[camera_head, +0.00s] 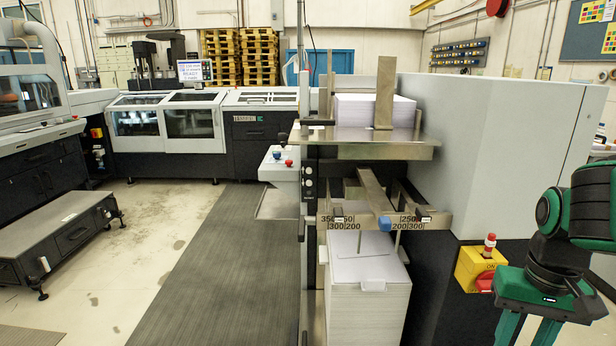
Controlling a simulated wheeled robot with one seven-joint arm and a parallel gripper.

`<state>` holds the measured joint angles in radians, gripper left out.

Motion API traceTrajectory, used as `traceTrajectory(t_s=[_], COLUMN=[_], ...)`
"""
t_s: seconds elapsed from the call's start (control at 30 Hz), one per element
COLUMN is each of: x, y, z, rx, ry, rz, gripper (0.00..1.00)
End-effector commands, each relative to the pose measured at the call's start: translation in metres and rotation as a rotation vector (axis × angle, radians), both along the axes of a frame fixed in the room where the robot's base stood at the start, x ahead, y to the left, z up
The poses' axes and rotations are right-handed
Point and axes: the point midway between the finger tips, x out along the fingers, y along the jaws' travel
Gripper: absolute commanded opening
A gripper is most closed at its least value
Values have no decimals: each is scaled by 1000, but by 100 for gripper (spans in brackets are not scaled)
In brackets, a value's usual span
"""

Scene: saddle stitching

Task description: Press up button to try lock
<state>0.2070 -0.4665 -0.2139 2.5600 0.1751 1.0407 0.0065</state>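Small round buttons (308,184) sit in a column on the dark post at the front left of the paper-stack machine. Their labels are too small to read, so I cannot tell which is the up button. A grey box (279,172) left of the post carries a blue and a red button (289,163). My gripper (528,335) hangs at the lower right, pointing down, well away from the buttons. Its two green fingers are apart with nothing seen between them; their tips are cut off by the bottom edge.
A metal shelf (370,148) holds a white paper stack (375,110). Below it, a scaled crossbar (345,216) with a blue knob (384,223) juts above a lower stack (368,305). A yellow switch box (470,268) stands near my arm. Grey floor matting (215,260) lies clear at left.

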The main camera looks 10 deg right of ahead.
Motion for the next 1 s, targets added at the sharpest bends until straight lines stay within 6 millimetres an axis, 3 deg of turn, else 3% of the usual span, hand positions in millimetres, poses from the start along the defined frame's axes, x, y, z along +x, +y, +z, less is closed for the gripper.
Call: traceTrajectory(t_s=[0.03,0.1,0.13,1.0], x=[0,0,0,0], y=[0,0,0,0], z=[0,0,0,0], rx=[0,0,0,0], ry=[0,0,0,0], rz=[0,0,0,0], gripper=[19,2,0,0])
